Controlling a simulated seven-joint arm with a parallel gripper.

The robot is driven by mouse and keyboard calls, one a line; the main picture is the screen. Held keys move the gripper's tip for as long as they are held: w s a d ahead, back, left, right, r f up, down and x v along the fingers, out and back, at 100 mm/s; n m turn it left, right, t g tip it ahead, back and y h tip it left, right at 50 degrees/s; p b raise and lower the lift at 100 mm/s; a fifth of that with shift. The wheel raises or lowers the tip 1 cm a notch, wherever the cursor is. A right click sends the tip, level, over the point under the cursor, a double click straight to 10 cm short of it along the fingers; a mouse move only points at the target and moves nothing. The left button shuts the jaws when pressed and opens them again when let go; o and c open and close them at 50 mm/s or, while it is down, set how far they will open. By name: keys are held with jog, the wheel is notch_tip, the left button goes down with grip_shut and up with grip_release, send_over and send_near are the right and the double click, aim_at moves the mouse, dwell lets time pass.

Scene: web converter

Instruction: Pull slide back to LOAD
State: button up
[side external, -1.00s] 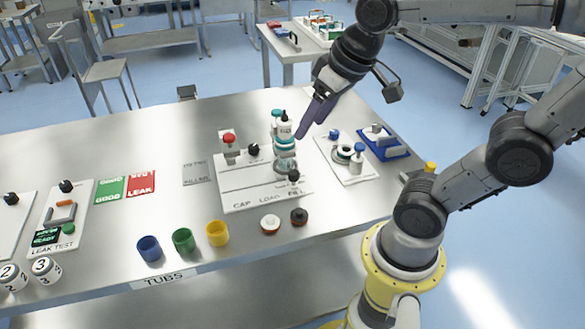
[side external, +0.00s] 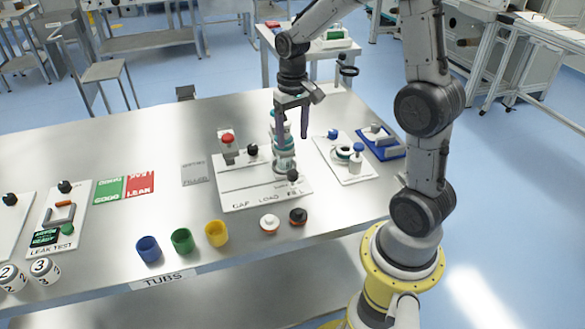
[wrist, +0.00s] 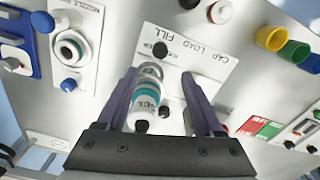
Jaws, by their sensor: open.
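The white station plate (side external: 235,200) carries the labels CAP, LOAD and FILL along its front edge. A black knob (side external: 293,175) stands at its right end by FILL; the knob also shows in the wrist view (wrist: 160,48). A white and teal filling tower (side external: 283,158) rises just behind the knob and shows between my fingers in the wrist view (wrist: 147,100). My gripper (side external: 293,138) is open, pointing down above the tower's top; its fingers also show in the wrist view (wrist: 160,76). It is above the knob and apart from it. The slide's track is partly hidden.
A red-topped post (side external: 228,147) and a second black knob (side external: 252,150) stand at the plate's left rear. A white fixture (side external: 345,160) and a blue tray (side external: 380,145) lie to the right. White (side external: 269,222) and black (side external: 298,216) caps and coloured tubs (side external: 182,241) stand in front.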

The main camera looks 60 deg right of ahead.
aim_at(292, 172)
notch_tip(292, 172, down, 11)
jog(key=shift+f, duration=0.15)
dwell(0.4)
grip_shut()
dwell(1.2)
